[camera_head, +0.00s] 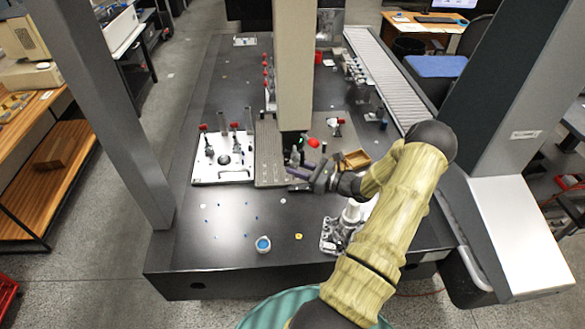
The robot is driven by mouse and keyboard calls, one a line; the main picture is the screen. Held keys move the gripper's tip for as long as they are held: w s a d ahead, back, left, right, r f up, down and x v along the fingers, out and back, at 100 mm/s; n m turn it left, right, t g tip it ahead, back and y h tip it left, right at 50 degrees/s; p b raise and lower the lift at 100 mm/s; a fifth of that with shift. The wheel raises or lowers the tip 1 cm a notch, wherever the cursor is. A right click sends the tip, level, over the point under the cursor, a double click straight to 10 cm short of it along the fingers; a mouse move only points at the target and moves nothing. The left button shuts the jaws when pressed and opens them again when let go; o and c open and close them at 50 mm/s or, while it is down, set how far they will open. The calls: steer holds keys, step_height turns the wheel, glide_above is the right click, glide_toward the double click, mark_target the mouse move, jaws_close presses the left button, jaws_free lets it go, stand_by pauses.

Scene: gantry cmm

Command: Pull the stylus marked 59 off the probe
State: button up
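The probe (297,152) hangs at the lower end of the pale vertical column (295,70), with a small green light near its top. The stylus below it is too small to make out, and I cannot read the number 59 anywhere. My gripper (289,180) reaches in from the right, just below the probe in the picture. Its two dark fingers, one purplish, point left and appear apart, with nothing clearly seen between them. I cannot tell whether it touches the stylus.
A white fixture plate (207,176) with red-topped posts stands left of the probe. A small wooden tray (355,159) lies right of my gripper. A metal part (335,238) and a blue-filled cup (263,245) stand nearer. Grey gantry uprights flank the dark table (212,262).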

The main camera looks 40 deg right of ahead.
steer(key=shift+f+b, duration=1.05)
steer(key=shift+f, duration=0.6)
steer(key=shift+f+b, duration=0.4)
steer(key=shift+f, duration=0.15)
steer(key=v, duration=0.8)
stand_by(0.7)
